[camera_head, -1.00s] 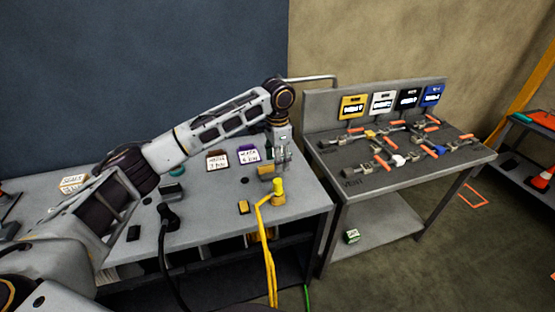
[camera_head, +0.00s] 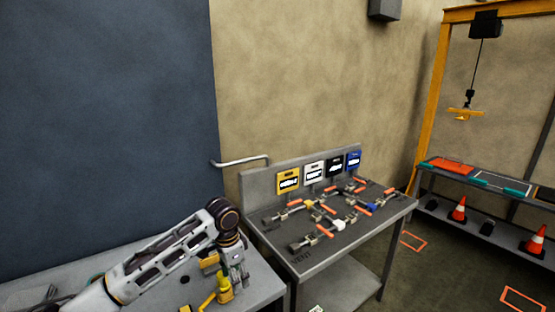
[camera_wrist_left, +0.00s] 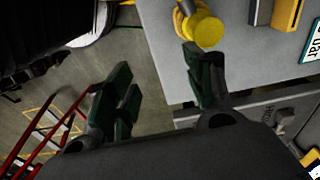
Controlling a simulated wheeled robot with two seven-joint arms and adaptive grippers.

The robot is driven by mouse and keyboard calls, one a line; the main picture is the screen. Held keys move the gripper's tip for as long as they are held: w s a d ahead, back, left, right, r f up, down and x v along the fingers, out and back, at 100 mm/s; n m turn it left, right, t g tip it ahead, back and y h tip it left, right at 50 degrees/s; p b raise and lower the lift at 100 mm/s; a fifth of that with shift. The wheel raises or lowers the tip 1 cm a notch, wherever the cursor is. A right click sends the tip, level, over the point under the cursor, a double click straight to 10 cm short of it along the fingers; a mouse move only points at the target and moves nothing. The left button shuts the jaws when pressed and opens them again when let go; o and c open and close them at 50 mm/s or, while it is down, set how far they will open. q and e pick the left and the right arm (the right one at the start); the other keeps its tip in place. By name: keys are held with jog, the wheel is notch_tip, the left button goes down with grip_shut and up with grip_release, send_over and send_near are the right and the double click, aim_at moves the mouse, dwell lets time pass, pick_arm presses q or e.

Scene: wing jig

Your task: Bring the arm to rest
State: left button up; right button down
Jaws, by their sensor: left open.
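My left arm (camera_head: 160,262) reaches in from the lower left of the head view over the grey workbench (camera_head: 262,284). My left gripper (camera_head: 238,268) points down at its end, small and partly hard to make out. In the left wrist view my gripper (camera_wrist_left: 160,88) has its two dark green fingers spread wide with nothing between them. A yellow round-topped tool (camera_head: 224,288) with a yellow cable stands on the bench close to the gripper. It also shows in the left wrist view (camera_wrist_left: 204,31), just beyond one finger and apart from the palm. My right gripper is out of view.
A second grey table (camera_head: 345,242) to the right bears several orange-handled clamps and coloured cards. Beyond it are a shelf with orange cones (camera_head: 459,209) and a yellow gantry (camera_head: 434,100) with a hanging hook.

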pick_arm(q)
jog(key=shift+s+d+f+n+t+h, duration=0.65)
jog(key=shift+s+d+f, duration=0.7)
jog(key=shift+s+f, duration=1.65)
jog(key=shift+s+d+f+n+t+h, duration=0.65)
jog(key=shift+s+d+f, duration=0.95)
jog(key=shift+s, duration=2.5)
jog(key=s+a+f+n+y, duration=0.35)
jog(key=s+a+n, duration=0.25)
jog(key=s+a, duration=0.8)
notch_tip(320, 180, down, 33)
jog(key=a, duration=0.2)
jog(key=s+a+f+g, duration=0.1)
jog(key=s+f, duration=0.9)
jog(key=s, duration=0.1)
jog(key=s+a+f+g, duration=0.1)
jog(key=s+a+f, duration=0.1)
jog(key=s+f, duration=0.8)
jog(key=shift+s+a, duration=0.3)
jog(key=shift+s, duration=0.7)
